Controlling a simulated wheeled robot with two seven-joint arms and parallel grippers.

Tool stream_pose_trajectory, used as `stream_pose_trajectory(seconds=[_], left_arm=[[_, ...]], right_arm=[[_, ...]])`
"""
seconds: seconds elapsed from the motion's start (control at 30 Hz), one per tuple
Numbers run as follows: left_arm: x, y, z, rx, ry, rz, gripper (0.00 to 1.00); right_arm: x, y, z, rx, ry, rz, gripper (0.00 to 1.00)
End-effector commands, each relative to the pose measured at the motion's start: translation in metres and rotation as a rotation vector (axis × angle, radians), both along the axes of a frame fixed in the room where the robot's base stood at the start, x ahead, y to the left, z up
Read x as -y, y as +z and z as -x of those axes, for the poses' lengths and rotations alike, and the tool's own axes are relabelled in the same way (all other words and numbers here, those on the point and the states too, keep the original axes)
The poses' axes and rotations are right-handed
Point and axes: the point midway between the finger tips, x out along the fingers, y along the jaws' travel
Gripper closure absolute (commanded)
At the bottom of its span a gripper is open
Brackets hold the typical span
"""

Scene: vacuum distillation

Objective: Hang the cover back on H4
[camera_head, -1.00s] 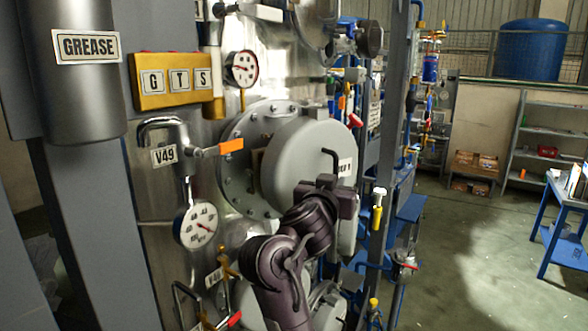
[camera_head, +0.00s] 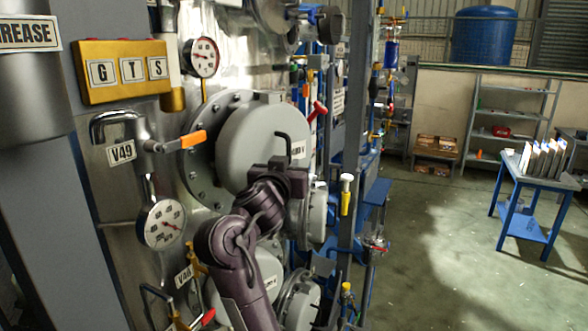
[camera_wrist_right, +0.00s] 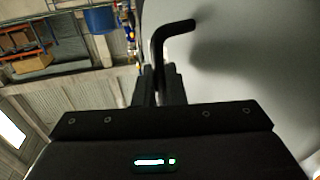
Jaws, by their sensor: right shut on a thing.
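The cover (camera_head: 250,135) is a thick, round grey disc with a small label, too small to read surely. It stands upright in front of a bolted round flange (camera_head: 200,178), overlapping most of it. I cannot tell whether they touch. My right gripper (camera_head: 281,165) is shut on the cover's dark bent handle (camera_head: 284,140). In the right wrist view, the handle (camera_wrist_right: 168,38) rises from between the fingers (camera_wrist_right: 159,88), with the pale cover face (camera_wrist_right: 245,60) beside it. My gripper hides the cover's lower right part. My left gripper is not in view.
More grey round covers (camera_head: 262,275) sit below. A grey post (camera_head: 349,130) stands to the right, with open floor beyond.

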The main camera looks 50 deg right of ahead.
Motion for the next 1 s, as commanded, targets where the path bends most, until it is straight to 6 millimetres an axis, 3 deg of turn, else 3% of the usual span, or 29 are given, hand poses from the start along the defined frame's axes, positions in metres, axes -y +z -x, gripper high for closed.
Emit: stream_pose_trajectory(seconds=[0.4,0.8,1.0], left_arm=[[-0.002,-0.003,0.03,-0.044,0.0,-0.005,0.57],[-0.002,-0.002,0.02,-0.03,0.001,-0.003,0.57],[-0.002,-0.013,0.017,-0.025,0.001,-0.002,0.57]], right_arm=[[0.002,0.002,-0.033,0.003,0.0,0.002,1.0],[0.004,0.002,-0.064,0.003,0.001,0.002,1.0],[0.004,-0.016,-0.065,0.003,0.001,0.001,1.0]])
